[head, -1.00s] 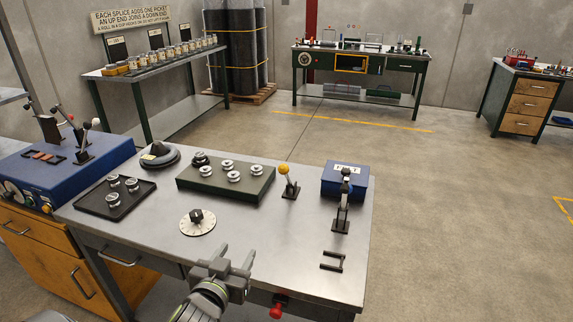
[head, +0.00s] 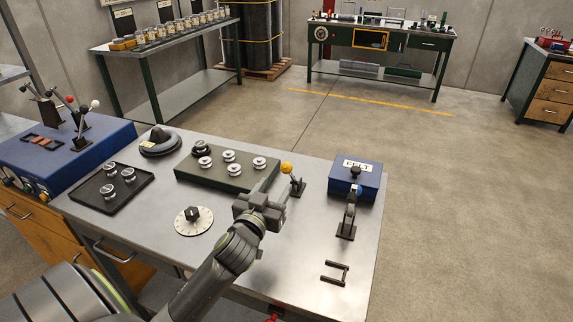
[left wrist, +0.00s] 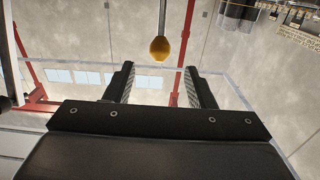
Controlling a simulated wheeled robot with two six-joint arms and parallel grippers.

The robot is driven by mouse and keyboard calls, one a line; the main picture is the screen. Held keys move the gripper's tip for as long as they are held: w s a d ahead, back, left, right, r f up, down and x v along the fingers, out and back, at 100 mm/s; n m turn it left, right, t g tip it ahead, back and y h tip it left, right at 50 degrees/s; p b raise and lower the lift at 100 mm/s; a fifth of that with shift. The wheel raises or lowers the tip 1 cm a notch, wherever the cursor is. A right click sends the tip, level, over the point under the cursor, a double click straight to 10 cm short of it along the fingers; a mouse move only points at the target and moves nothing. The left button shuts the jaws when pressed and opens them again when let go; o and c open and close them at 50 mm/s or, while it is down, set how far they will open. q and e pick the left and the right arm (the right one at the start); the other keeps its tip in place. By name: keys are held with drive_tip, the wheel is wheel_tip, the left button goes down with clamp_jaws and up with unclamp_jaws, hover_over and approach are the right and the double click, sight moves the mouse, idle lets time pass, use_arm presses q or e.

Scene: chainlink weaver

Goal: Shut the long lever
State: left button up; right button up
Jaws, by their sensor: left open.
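A lever with a yellow ball knob (head: 286,168) stands on the steel workbench (head: 312,228), on a small dark base. Another lever with a blue part (head: 351,205) stands to its right, in front of the blue FELT box (head: 353,179). I cannot tell from the pictures which one is called long. My left gripper (head: 276,190) is open and empty at the yellow-knobbed lever, its fingers pointing towards it. In the left wrist view the yellow knob (left wrist: 160,49) appears centred across the gap between the open fingers (left wrist: 160,85), just past their tips. My right gripper is out of view.
A green block with white spools (head: 228,181) lies just left of my gripper. A white dial (head: 193,220), a black tray of knobs (head: 111,190) and a dark bracket (head: 335,273) share the bench. A blue console with levers (head: 62,152) stands at left.

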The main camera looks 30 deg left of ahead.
sight(284, 172)
use_arm(q)
drive_tip(key=p+x, duration=0.1)
drive_tip(key=x, duration=0.4)
drive_tip(key=shift+r, duration=0.15)
drive_tip(key=x, duration=0.3)
drive_tip(key=shift+w+a, duration=0.1)
drive_tip(key=shift+w, duration=0.4)
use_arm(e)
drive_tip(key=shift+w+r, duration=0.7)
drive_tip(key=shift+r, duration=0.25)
use_arm(q)
drive_tip(key=shift+c, duration=0.3)
clamp_jaws()
